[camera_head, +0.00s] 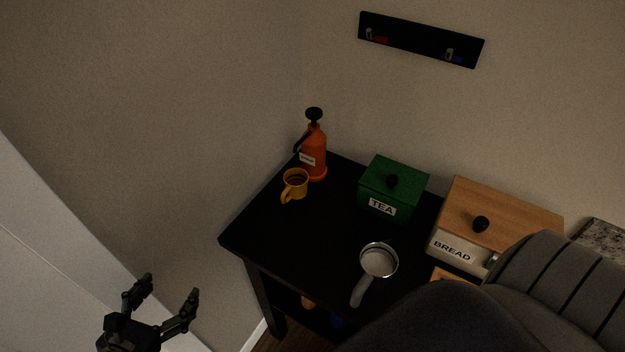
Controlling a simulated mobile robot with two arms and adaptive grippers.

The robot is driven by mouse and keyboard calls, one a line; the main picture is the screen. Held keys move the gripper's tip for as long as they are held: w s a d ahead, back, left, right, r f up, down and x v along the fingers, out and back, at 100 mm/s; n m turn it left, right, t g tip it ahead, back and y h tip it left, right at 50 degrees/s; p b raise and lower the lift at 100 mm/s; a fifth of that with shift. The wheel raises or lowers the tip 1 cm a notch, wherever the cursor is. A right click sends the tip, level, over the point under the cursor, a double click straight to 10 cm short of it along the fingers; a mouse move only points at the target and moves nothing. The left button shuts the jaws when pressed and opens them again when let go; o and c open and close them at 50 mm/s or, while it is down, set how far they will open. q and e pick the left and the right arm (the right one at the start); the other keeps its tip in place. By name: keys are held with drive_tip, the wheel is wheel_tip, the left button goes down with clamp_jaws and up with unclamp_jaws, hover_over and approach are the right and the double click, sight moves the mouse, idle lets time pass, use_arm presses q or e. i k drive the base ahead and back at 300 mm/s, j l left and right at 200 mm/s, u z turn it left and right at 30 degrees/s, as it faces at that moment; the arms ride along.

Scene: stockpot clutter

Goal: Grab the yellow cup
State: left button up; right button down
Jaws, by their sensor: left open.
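The yellow cup (294,183) stands upright near the back left of the black table (270,228). Its handle points toward the table's front left, and its open top faces up. My left gripper (168,293) is at the lower left, open and empty. It is left of the table and well apart from the cup. My right gripper is not in view.
An orange spray bottle (314,152) stands right behind the cup. A green TEA box (395,188), a wooden BREAD box (500,215) and a metal strainer or small pan (378,260) are further right. The table's left part in front of the cup is clear.

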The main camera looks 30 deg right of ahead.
sight(296, 180)
drive_tip(key=i+z, duration=0.15)
drive_tip(key=z, duration=0.2)
drive_tip(key=i+z, duration=0.2)
drive_tip(key=z, duration=0.15)
drive_tip(key=i+z, duration=0.15)
drive_tip(key=z, duration=0.15)
